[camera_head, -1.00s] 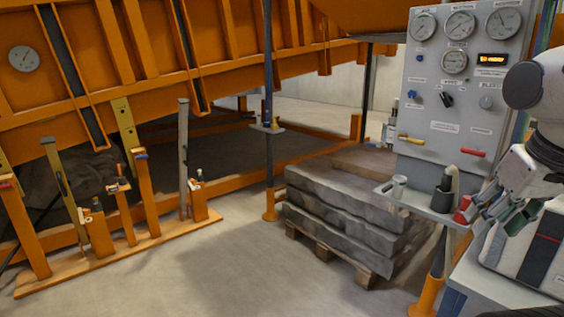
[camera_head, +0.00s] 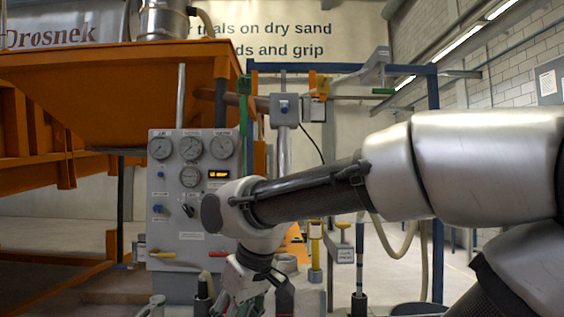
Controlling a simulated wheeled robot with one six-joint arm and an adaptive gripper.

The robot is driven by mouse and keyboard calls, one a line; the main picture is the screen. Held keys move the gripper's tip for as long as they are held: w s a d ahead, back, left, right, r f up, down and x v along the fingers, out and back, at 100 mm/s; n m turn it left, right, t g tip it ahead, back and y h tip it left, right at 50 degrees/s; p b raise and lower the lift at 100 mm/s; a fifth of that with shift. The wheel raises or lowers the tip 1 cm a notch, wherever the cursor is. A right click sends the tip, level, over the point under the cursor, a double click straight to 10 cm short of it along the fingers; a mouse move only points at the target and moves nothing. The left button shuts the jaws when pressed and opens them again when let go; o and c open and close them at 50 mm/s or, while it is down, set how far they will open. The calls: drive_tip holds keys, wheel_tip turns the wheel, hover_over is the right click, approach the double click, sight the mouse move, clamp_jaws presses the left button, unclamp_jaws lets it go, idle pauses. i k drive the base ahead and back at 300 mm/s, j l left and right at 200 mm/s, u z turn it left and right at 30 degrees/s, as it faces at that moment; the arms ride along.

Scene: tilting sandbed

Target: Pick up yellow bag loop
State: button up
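I cannot make out a yellow bag loop for certain in this view. A yellow T-shaped piece (camera_head: 315,232) shows upright just right of my arm, behind it, and a second, smaller yellow-topped piece (camera_head: 343,226) is beside it. My arm reaches in from the right, and my gripper (camera_head: 243,290) hangs downward at the lower middle, in front of the grey panel's lower right corner. Its fingers are small, dark and near the bottom edge, so I cannot tell whether they are open or shut or hold anything.
A grey gauge panel (camera_head: 165,215) stands left of my gripper, with a yellow handle and a red handle (camera_head: 219,253). A large orange hopper (camera_head: 110,85) is above left. A blue frame (camera_head: 434,180) and a hanging hose stand behind my arm.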

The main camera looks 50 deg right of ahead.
sight(315, 242)
drive_tip(key=z, duration=1.45)
drive_tip(key=i+l, duration=0.1)
drive_tip(key=l, duration=0.6)
drive_tip(key=i+l, duration=0.1)
drive_tip(key=l, duration=1.35)
drive_tip(key=i, duration=0.05)
